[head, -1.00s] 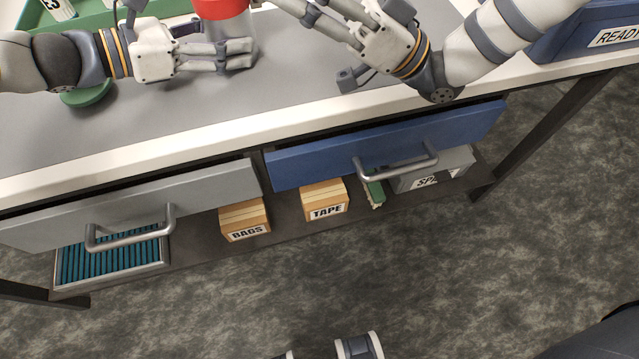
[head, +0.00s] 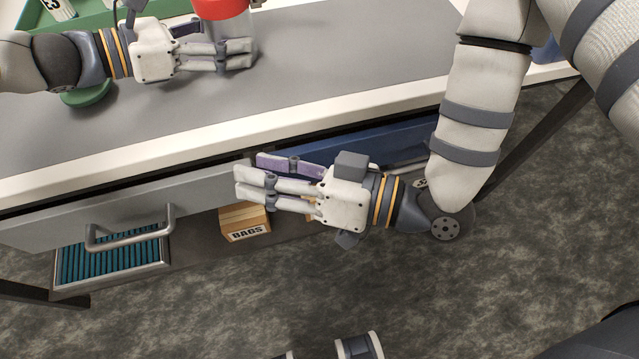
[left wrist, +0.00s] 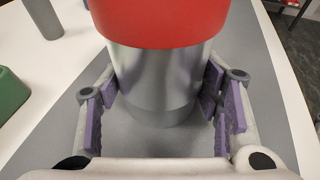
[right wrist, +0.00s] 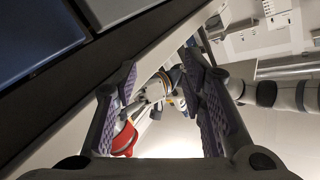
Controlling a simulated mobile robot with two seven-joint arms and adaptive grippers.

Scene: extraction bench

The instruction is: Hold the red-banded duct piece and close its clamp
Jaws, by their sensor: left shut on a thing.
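The duct piece (head: 228,30) stands on the bench top at the top edge of the head view, a grey cylinder with a wide red band. Its upper end is cut off. In the left wrist view its grey body (left wrist: 155,85) fills the space between the fingers below the red band (left wrist: 160,18). My left gripper (head: 250,55) is shut on the grey body. My right gripper (head: 248,176) is open and empty, in front of the bench by the drawers; its fingers stand apart in the right wrist view (right wrist: 162,75). I cannot make out the clamp.
A grey drawer (head: 200,190) and a blue drawer (head: 400,140) sit under the bench edge, both with bar handles. A box marked BAGS (head: 244,222) is on the shelf below. A green tray (head: 100,22) lies at the back left. The bench top right of the duct is clear.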

